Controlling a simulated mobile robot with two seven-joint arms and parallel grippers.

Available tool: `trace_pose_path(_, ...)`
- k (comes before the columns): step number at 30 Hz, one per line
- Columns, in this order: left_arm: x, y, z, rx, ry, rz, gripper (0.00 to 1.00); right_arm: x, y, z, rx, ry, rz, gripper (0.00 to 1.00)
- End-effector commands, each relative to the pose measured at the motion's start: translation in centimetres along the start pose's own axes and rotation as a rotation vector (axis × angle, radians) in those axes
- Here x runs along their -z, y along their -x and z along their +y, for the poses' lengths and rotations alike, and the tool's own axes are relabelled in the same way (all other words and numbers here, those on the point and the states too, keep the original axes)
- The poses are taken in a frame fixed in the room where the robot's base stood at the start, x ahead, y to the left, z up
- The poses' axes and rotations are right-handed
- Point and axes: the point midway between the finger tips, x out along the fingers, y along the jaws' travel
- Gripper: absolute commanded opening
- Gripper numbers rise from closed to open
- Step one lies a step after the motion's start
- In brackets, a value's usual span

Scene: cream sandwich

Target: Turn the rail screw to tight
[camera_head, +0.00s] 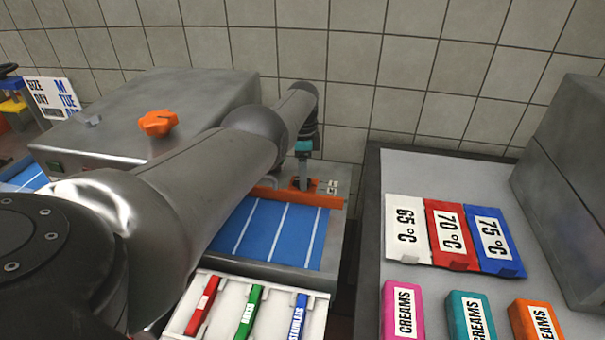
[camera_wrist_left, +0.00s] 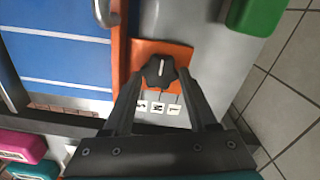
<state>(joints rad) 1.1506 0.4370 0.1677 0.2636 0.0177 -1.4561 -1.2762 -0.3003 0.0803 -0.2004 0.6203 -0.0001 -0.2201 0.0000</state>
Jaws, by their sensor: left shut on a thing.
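The rail screw, a black lobed knob with a white pointer line (camera_wrist_left: 158,71), sits on an orange plate (camera_wrist_left: 176,52) in the left wrist view. Its line points up and slightly right in that view. Small white labels (camera_wrist_left: 158,107) lie below the knob, partly framed by my fingers. My left gripper (camera_wrist_left: 157,82) has one finger on each side of the knob and is shut on it. In the head view my left gripper (camera_head: 303,184) reaches down to the orange rail (camera_head: 300,197) at the end of the blue belt; the knob is mostly hidden there. My right gripper is not in view.
A grey machine box with an orange knob (camera_head: 158,122) stands behind my left arm. The blue belt (camera_head: 268,232) lies in front. A white holder with red, green and blue sticks (camera_head: 248,312) is nearer. At right a grey table (camera_head: 367,265) holds temperature tags and cream blocks.

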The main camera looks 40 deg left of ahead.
Motion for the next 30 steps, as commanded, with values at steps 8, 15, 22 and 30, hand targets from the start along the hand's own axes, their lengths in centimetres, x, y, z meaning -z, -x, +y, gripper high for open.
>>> trace_pose_path(8,0.05,0.15,-0.1,0.003,-0.015,0.003,0.03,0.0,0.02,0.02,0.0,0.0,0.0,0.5)
trace_pose_path(15,0.05,0.15,-0.1,0.003,-0.015,0.002,0.63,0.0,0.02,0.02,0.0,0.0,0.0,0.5)
trace_pose_path(22,0.03,0.07,-0.04,0.002,-0.013,0.001,0.89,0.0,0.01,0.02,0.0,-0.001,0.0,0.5)
trace_pose_path(30,0.02,0.11,-0.01,0.0,-0.012,0.0,0.89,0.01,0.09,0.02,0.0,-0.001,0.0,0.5)
